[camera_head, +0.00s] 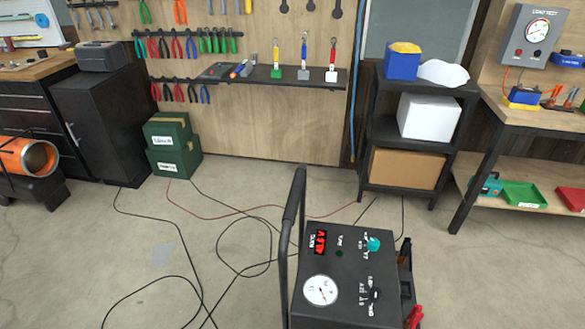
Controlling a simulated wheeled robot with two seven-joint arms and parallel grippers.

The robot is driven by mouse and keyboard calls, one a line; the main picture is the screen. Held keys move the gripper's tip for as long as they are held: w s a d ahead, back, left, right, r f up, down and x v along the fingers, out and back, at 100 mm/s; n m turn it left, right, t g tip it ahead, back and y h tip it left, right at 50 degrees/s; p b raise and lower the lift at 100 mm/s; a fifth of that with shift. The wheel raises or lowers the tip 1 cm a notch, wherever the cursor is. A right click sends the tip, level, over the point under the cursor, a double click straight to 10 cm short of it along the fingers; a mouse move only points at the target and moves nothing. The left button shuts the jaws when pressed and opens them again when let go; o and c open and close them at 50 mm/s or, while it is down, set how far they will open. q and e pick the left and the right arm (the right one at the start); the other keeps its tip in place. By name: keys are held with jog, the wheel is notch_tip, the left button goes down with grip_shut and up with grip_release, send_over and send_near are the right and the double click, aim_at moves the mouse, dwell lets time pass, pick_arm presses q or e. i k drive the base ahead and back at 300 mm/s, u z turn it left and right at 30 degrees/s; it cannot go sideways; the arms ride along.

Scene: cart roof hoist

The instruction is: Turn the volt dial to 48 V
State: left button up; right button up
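A dark charger cart (345,270) with a black handle (291,215) stands at the bottom middle. Its top panel has a lit red display (320,241), a white round gauge (320,290), a green-teal knob (373,243) and a black knob (375,295). Small white markings surround both knobs, but they are too small to read surely, so I cannot tell which knob is the volt dial or where it points. Neither of my grippers is in view, and nothing touches the panel.
Red clamps (413,317) hang at the cart's right side. Black and red cables (240,250) lie looped on the floor to its left. A black shelf rack (371,150), green boxes (172,143) and a right workbench (545,115) stand behind. A load tester (528,38) hangs at right.

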aim_at(375, 294)
jog(key=z, duration=2.4)
jog(key=k, duration=1.15)
jog(key=u, duration=1.15)
jog(key=i, duration=0.85)
jog(key=u, duration=0.1)
